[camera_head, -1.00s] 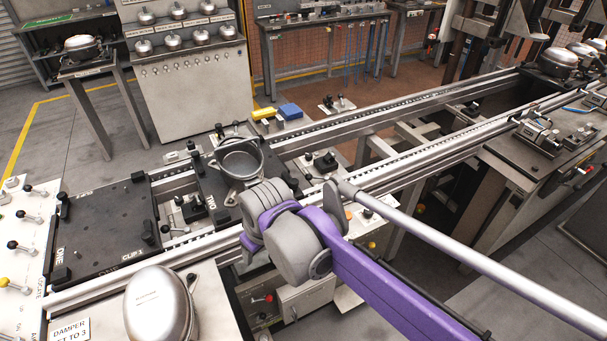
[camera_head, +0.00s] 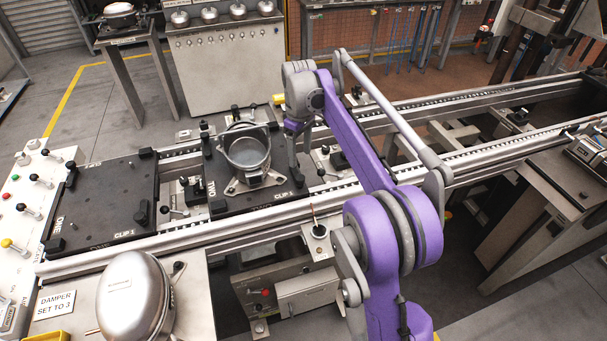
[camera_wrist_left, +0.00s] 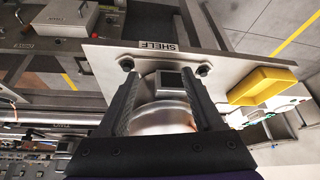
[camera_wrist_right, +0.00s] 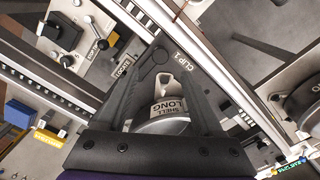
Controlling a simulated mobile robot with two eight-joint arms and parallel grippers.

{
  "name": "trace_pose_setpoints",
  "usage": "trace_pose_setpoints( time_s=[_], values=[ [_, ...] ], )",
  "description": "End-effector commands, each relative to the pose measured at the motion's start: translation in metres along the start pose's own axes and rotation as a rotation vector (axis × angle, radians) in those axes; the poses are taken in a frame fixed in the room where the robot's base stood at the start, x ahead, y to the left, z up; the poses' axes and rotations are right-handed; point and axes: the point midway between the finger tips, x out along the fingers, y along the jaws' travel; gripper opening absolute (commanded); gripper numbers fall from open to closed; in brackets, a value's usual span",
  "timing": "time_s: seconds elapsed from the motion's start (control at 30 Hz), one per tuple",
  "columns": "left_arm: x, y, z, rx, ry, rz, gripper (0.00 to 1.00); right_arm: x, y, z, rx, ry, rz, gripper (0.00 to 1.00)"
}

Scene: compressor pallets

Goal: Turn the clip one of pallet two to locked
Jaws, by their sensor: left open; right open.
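Pallet two (camera_head: 213,205) is a black plate on the rails, with "TWO" on its left edge and "CLIP 1" at its front right corner. A grey open shell (camera_head: 247,150) stands on it. My right gripper (camera_head: 293,160) points down over the pallet's right side, near that label. In the right wrist view, a dark rounded piece (camera_wrist_right: 161,56), seemingly the clip, lies by the clip label just beyond the open fingers. The shell's "SHELL LONG" tag (camera_wrist_right: 168,107) shows between them. Contact and the clip's setting are unclear. My left gripper (camera_wrist_left: 165,80) is open before a silver dome (camera_wrist_left: 165,118).
Empty pallet one (camera_head: 105,195) lies to the left on the same rails. A silver domed shell (camera_head: 135,295) stands on the front bench by the "DAMPER SET TO 3" sign (camera_head: 57,302). Several levers line the left panel.

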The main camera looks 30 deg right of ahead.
Motion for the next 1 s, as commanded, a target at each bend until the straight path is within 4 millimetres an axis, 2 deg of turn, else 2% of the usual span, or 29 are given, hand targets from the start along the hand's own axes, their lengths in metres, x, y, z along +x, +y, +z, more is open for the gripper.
trace_pose_setpoints(
  time_s=[0.3,0.5,0.9,1.0],
  values=[
    [0.005,0.0,0.004,0.0,-0.003,0.0,0.68,0.061,0.0,0.0,0.001,0.0,0.001,0.68],
    [0.007,0.0,0.005,0.0,-0.003,0.0,0.68,0.086,-0.001,0.0,0.001,0.001,0.001,0.68],
    [0.007,0.0,0.005,0.0,-0.003,0.0,0.68,0.093,-0.001,0.0,0.001,0.001,0.001,0.68],
    [0.007,0.0,0.005,0.0,-0.003,0.0,0.68,0.093,-0.001,0.0,0.001,0.001,0.001,0.5]
  ],
)
